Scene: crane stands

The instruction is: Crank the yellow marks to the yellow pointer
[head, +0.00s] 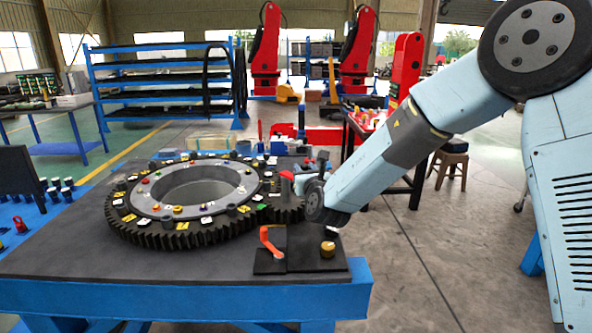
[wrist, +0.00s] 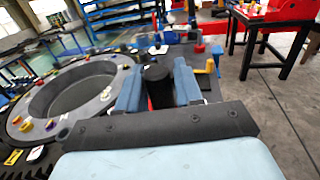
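The large dark toothed ring (head: 170,236) with a grey top lies flat on the bench, with coloured knobs and small cards around it. Yellow marks (head: 129,218) show on its near side, and a yellow mark (wrist: 12,157) shows in the wrist view. A smaller gear (head: 285,214) sits at its right side. My gripper (head: 312,165) is above the bench right of the ring. In the wrist view its two blue-grey fingers (wrist: 158,88) stand either side of a black upright cylinder (wrist: 157,85); firm contact is unclear. I cannot make out which part is the yellow pointer.
An orange-red handle (head: 268,243) and a brass knob (head: 328,249) stand on a black plate at the bench's front right. A yellow crank-shaped part (wrist: 213,60) stands beyond my right finger. A dark panel (head: 20,185) stands at far left.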

